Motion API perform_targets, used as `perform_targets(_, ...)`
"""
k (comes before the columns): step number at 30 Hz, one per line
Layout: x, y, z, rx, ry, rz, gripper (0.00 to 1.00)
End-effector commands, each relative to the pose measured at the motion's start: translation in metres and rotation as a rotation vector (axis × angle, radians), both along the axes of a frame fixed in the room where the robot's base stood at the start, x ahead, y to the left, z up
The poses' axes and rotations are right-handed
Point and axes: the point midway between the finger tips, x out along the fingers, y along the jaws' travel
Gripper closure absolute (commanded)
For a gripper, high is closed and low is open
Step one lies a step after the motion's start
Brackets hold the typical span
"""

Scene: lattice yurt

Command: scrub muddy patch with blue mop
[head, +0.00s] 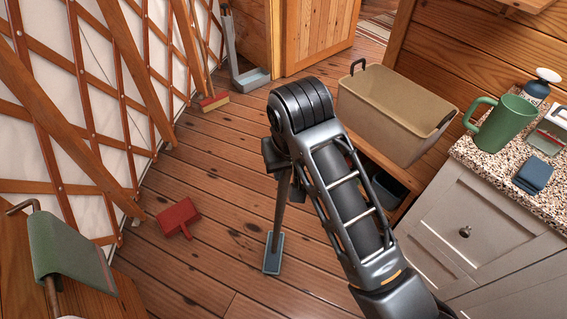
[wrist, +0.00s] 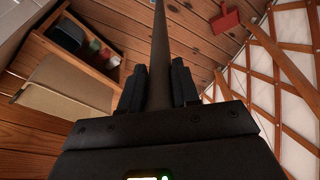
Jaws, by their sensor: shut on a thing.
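The blue mop (head: 272,252) has a flat blue-grey head and a thin dark handle. Its head is at the wooden floor, left of my arm; I cannot tell whether it touches the boards. My gripper (head: 276,157) is shut on the upper handle, and the handle hangs slightly tilted below it. In the wrist view, the dark handle (wrist: 160,45) runs between the two black fingers of my gripper (wrist: 158,88); the mop head is out of sight there. I cannot make out a clear muddy patch; the floor shows only small dark spots, and my arm hides part of it.
A red dustpan (head: 178,216) lies on the floor at left. A broom (head: 213,101) and a grey long-handled dustpan (head: 252,79) stand by the lattice wall. A beige tub (head: 385,112) and a speckled counter (head: 490,165) with a green mug (head: 503,124) line the right. Middle floor is open.

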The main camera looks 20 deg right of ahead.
Motion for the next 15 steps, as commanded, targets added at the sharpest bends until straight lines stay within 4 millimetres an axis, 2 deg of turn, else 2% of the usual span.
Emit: perform_targets(15,-0.03,-0.01,-0.002,0.0,-0.003,-0.001,1.0)
